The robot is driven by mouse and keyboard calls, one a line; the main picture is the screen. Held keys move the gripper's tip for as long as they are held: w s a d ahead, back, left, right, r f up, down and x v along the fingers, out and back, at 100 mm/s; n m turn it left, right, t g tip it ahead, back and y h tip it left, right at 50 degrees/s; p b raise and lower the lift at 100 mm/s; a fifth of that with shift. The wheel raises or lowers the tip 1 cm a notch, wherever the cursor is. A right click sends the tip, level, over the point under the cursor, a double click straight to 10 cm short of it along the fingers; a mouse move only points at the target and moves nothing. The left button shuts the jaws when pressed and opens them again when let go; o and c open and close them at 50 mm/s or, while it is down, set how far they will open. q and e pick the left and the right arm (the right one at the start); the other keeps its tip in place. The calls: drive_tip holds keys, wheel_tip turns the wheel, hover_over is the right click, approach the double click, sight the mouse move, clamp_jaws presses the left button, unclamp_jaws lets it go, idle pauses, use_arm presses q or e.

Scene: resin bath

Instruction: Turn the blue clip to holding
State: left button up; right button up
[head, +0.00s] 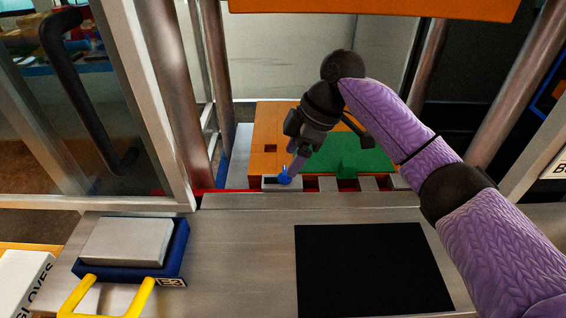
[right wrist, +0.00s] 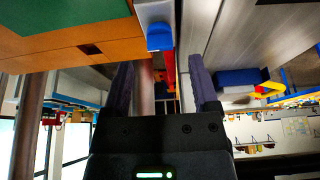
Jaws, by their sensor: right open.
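The blue clip (head: 285,177) sits on a light grey block (head: 270,184) at the front left of the orange fixture. It also shows in the right wrist view (right wrist: 159,38), against the end of a pale block. My right gripper (head: 293,168) is open and points down at the clip. In the right wrist view, its two purple fingers (right wrist: 160,65) are spread apart, and the clip lies just past their tips, in line with the gap. I cannot tell whether a finger touches it. My left gripper is not in view.
The orange fixture (head: 266,130) carries a green plate (head: 372,161), with more grey blocks along its front. Metal posts and a glass door (head: 50,120) frame the opening. A black mat (head: 372,268) and a blue-edged box (head: 130,243) with a yellow handle lie on the front counter.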

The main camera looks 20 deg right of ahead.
sight(285, 170)
drive_tip(key=x, duration=0.4)
drive_tip(key=shift+f+b, duration=0.15)
drive_tip(key=shift+b, duration=0.15)
drive_tip(key=shift+c, duration=0.2)
clamp_jaws()
